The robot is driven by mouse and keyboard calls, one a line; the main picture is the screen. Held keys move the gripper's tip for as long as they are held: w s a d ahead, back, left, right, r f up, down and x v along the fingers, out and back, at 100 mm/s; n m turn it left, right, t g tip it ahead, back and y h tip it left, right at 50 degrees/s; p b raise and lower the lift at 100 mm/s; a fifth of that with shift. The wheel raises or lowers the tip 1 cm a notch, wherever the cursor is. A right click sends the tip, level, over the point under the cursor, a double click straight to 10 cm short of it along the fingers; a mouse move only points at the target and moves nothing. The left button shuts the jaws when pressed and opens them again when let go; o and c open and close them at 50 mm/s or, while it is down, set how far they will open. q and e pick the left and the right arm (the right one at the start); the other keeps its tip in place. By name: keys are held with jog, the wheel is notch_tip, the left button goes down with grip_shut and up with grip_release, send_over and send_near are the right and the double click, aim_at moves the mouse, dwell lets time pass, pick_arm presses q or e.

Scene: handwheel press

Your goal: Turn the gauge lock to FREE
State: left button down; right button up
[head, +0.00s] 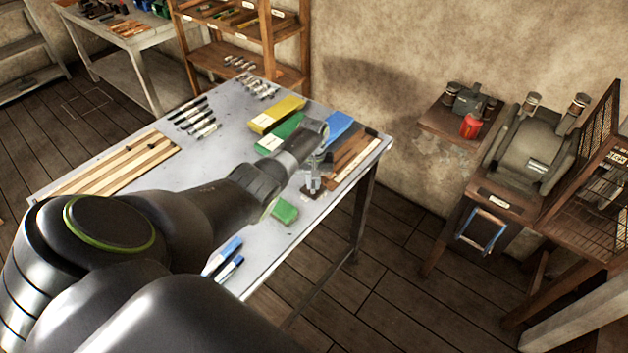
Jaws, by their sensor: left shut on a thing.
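My left gripper (314,184) points down over the right part of the grey metal table (252,240). It is shut on a small piece with a dark base (309,193), which is mostly hidden by the fingers. The piece is too small in this view to tell whether it is the gauge lock, and no FREE marking can be read. No handwheel press can be made out. My right gripper is not in view.
Yellow (277,114), green (285,211) and blue (339,128) blocks lie around the gripper. Brown strips (353,160) lie close on its right. Wooden slats (120,165) and pens lie to the left. A grinder (530,150) stands at the right.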

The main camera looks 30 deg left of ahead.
aim_at(312, 184)
pick_arm(q)
jog(key=m, duration=0.3)
jog(key=shift+a+m, duration=0.15)
jog(key=shift+m, duration=0.25)
jog(key=shift+a+m, duration=0.15)
jog(key=shift+m, duration=1.65)
jog(key=c, duration=1.4)
grip_release()
jog(key=shift+c, duration=0.2)
jog(key=shift+r, duration=0.1)
jog(key=shift+r, duration=0.3)
notch_tip(312, 184, up, 17)
jog(key=b, duration=0.2)
jog(key=shift+f, duration=0.2)
